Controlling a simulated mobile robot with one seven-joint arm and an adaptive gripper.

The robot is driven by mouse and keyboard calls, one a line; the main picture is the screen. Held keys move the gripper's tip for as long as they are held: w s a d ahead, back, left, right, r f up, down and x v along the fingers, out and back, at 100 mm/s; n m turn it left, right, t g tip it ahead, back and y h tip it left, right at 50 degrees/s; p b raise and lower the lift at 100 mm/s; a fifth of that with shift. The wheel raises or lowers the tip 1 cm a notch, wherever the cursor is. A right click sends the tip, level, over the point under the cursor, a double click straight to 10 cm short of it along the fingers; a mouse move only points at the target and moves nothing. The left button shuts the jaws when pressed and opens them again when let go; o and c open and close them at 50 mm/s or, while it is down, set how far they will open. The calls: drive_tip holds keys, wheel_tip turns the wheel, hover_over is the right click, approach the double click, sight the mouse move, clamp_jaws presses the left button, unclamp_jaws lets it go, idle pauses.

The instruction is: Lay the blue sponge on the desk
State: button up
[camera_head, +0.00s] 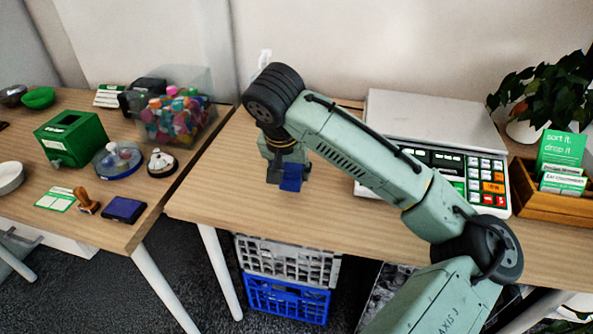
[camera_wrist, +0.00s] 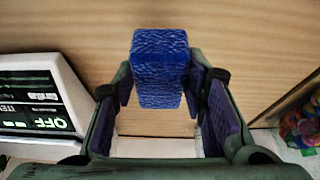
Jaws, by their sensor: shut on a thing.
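The blue sponge (camera_head: 291,178) is a small block held at the end of my arm, over the middle desk (camera_head: 225,180). In the wrist view the sponge (camera_wrist: 160,62) sits between the two fingers, with its textured face showing. My gripper (camera_head: 283,172) is shut on it and points down; it also shows in the wrist view (camera_wrist: 160,88). Wood of the desk (camera_wrist: 265,60) shows around the sponge. I cannot tell whether the sponge touches the desk or hangs a little above it.
A scale with a keypad (camera_head: 440,125) stands right of my gripper. A wooden box with green cards (camera_head: 545,200) and a plant (camera_head: 550,95) are farther right. A left table holds a green box (camera_head: 72,138) and a clear bin of colourful caps (camera_head: 175,115). Desk left of my gripper is clear.

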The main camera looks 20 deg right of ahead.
sight(295, 174)
drive_tip(key=shift+w+d, duration=0.75)
drive_tip(key=shift+w, duration=0.25)
drive_tip(key=shift+w+d+f, duration=0.1)
drive_tip(key=shift+f, duration=0.1)
drive_tip(key=shift+f+p, duration=0.45)
drive_tip(key=shift+f, duration=1.25)
drive_tip(key=shift+f, duration=0.2)
drive_tip(key=o, duration=1)
drive_tip(key=shift+r, duration=0.1)
